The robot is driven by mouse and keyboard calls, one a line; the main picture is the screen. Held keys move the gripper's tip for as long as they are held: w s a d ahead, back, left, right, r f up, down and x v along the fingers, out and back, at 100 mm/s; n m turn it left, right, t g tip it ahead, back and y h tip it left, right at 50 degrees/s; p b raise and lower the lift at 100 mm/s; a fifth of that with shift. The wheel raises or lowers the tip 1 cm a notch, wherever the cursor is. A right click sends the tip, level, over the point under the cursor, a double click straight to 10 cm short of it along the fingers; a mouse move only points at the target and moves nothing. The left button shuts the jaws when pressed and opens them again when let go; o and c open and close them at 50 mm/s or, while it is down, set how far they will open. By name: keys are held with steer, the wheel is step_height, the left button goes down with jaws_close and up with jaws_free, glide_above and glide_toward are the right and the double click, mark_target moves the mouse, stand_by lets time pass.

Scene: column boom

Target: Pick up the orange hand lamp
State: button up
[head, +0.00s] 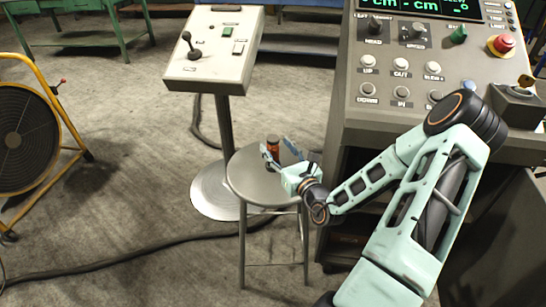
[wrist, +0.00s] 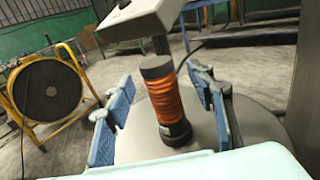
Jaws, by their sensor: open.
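The orange hand lamp (head: 273,151) stands upright on a small round grey stool (head: 243,181). In the wrist view the lamp (wrist: 166,102) has a ribbed orange body, a grey top and a dark base. My gripper (head: 280,153) is open at the stool top, its fingers reaching toward the lamp. In the wrist view its blue fingers (wrist: 160,108) stand on either side of the lamp, with gaps to both. The stool top (wrist: 240,140) shows beneath and behind the lamp.
A pedestal control box (head: 213,50) with a lever stands behind the stool. A large console (head: 440,70) with buttons and a red emergency stop is at right. A yellow-framed fan (head: 22,135) stands at far left. Cables cross the floor; open floor lies left of the stool.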

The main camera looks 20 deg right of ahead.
steer(key=shift+w+a+f, duration=0.1)
steer(key=shift+w, duration=1.35)
steer(key=shift+c, duration=0.6)
jaws_close()
